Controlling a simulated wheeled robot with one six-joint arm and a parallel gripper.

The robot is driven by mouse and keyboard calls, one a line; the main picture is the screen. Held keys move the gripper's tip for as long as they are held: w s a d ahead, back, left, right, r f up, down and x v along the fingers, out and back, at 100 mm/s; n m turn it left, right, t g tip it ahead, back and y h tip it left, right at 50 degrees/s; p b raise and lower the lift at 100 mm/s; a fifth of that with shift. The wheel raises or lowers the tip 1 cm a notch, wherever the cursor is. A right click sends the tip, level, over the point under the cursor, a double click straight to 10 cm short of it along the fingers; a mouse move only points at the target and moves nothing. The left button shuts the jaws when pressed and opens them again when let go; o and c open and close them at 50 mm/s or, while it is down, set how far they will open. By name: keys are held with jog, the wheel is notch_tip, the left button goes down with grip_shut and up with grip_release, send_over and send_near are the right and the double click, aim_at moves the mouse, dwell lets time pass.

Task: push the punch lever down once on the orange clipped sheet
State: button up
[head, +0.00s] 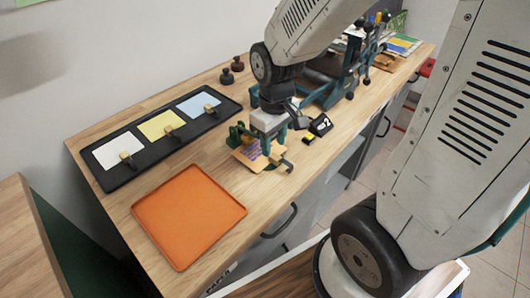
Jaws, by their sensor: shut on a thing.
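The orange clipped sheet (248,159), with dark print on it, lies low at the green punch (236,134) near the middle of the bench. A brassy clip (277,161) shows at its right edge. My gripper (272,148) points down over this spot, its green fingers close to the clip. It looks shut on the clip, but the contact is partly hidden. The gripper covers much of the punch, and I cannot make out its lever clearly.
A black tray (120,179) with white, yellow and blue clipped sheets lies behind left. An empty orange tray (190,215) is in front left. A black-and-yellow device (319,126) stands right of the gripper. Two dark knobs (232,69) stand at the back.

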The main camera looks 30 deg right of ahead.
jog(key=shift+s+f, duration=0.1)
jog(key=shift+f, duration=0.65)
dwell(0.6)
jog(key=shift+r, duration=0.65)
dwell(0.3)
jog(key=o, duration=1.6)
jog(key=shift+c, duration=0.2)
jog(key=s+d+r, duration=0.2)
jog(key=s+r, duration=0.3)
jog(key=r, duration=0.3)
jog(key=shift+s, duration=0.35)
